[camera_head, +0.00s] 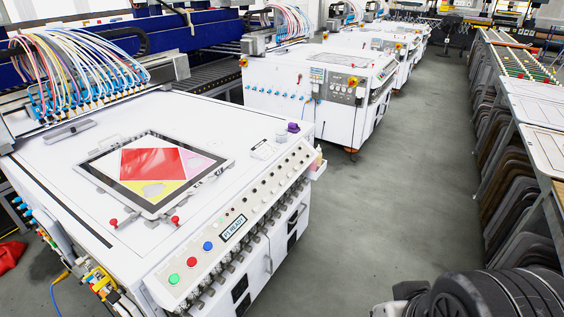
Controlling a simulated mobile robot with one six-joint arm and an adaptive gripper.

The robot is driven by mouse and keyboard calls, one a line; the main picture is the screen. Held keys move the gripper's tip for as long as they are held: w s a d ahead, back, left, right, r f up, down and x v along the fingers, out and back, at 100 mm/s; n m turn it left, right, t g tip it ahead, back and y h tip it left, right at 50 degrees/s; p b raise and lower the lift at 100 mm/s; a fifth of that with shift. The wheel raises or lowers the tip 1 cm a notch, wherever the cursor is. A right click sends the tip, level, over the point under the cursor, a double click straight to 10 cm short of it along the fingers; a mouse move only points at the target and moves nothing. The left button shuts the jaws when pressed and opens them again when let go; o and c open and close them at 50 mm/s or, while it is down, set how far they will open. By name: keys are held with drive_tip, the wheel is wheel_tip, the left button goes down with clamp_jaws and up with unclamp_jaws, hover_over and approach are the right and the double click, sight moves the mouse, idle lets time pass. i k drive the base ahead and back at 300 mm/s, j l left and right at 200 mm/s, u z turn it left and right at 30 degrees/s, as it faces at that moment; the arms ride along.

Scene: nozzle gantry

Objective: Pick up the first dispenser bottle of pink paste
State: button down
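A white tray (317,171) hangs at the far right end of the control panel of the nearest white machine. Small pale, yellowish items (319,157) stand in it and may be bottles, but they are too small to tell apart. I cannot make out a bottle of pink paste for sure. A small purple object (293,127) sits on the machine top near that corner. Dark parts of my own arm fill the bottom right corner. No gripper fingers show in this view.
The nearest machine (190,215) carries a framed plate with red, yellow and pink areas (152,172). More white machines (330,75) stand behind it. Grey floor (410,180) is clear between the machines and the rack of panels (520,160) on the right.

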sight(313, 167)
drive_tip(key=i+l+u, duration=0.2)
drive_tip(key=i+l, duration=0.95)
drive_tip(key=i+l+u, duration=0.15)
drive_tip(key=i+l, duration=1.15)
drive_tip(key=i, duration=0.35)
